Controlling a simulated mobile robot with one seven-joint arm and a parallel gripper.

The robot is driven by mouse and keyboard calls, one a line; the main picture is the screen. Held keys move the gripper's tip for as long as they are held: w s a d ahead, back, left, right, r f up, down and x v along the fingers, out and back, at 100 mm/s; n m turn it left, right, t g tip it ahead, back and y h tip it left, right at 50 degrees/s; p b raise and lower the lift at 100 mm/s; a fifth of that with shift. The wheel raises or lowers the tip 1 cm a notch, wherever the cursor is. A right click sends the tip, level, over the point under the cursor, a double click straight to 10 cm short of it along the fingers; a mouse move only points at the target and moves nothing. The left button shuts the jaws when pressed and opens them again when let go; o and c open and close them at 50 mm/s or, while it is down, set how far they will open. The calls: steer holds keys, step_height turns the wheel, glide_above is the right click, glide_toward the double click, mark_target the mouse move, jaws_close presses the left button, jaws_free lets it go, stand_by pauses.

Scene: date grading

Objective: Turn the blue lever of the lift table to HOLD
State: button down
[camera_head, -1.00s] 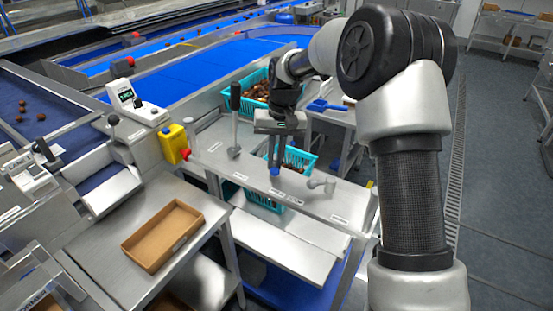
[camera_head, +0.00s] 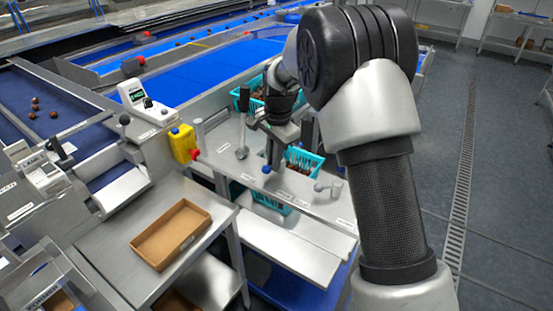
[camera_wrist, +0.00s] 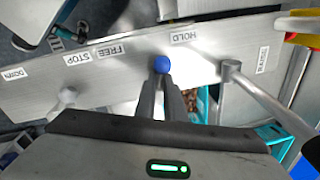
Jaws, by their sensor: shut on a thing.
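The blue lever's round blue knob (camera_wrist: 161,64) shows at the tips of my gripper (camera_wrist: 169,82) in the wrist view. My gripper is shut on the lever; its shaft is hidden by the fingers. The knob lies between the FREE label (camera_wrist: 111,51) and the HOLD label (camera_wrist: 184,36), nearer HOLD. In the head view, the blue knob (camera_head: 266,169) shows just below my gripper (camera_head: 273,158), over the lift table's steel panel (camera_head: 300,206).
A tall lever with a black handle (camera_head: 243,106) stands left of my gripper; a short grey lever (camera_head: 328,187) is on the right. Teal crates of dates (camera_head: 304,158) sit behind the panel.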

steer(key=m, duration=0.1)
steer(key=a+m+p, duration=0.1)
steer(key=m, duration=0.1)
steer(key=shift+w+a+f, duration=0.1)
steer(key=shift+a+f, duration=0.05)
steer(key=shift+w+a+m+h+p, duration=0.1)
steer(key=shift+w+m+h+p, duration=0.15)
steer(key=shift+m, duration=0.55)
steer(key=shift+w+a+m+h+p, duration=0.1)
steer(key=shift+m+p, duration=0.2)
steer(key=shift+m, duration=0.5)
steer(key=shift+w, duration=0.1)
steer(key=c, duration=1.8)
jaws_free()
steer(key=shift+w, duration=0.1)
steer(key=shift+c, duration=0.2)
steer(key=shift+d, duration=0.15)
steer(key=shift+r, duration=0.6)
step_height(320, 180, up, 16)
steer(key=s, duration=0.2)
steer(key=shift+r, duration=0.15)
